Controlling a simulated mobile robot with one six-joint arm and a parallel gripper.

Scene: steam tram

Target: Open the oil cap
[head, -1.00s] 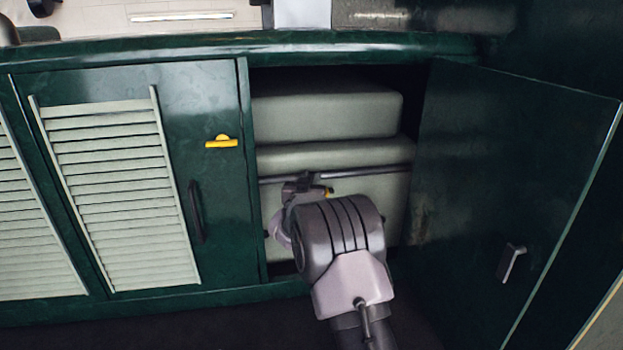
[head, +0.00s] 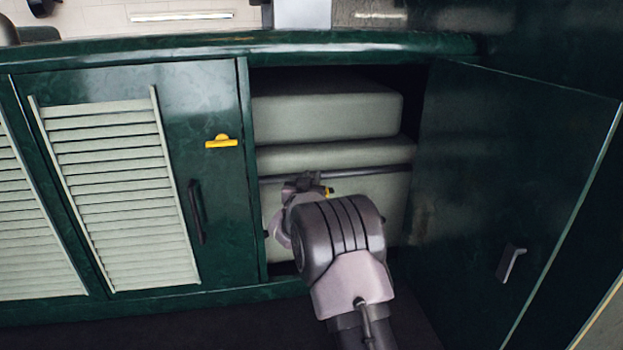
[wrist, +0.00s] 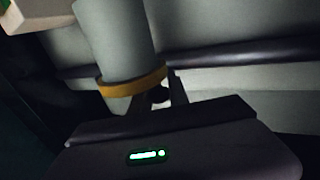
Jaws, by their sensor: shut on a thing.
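A pale grey upright cylinder with a yellow ring (wrist: 135,82) round its lower end stands at upper left of centre in the wrist view; I take it as the oil cap on its neck. My gripper (wrist: 160,96) is shut on it, with the fingers at the ring's right side. The exact contact is dark and partly hidden. In the head view my gripper (head: 310,189) is inside the open cupboard, just below the dark bar, with a small yellow bit (head: 327,191) at its tip. My own arm hides most of the grip there.
The cupboard holds pale grey block-like forms (head: 330,112) and a dark horizontal bar (head: 370,170). Its green door (head: 470,170) stands open on the right. A closed louvred door (head: 120,190) with a yellow latch (head: 221,141) is on the left. Dark floor lies below.

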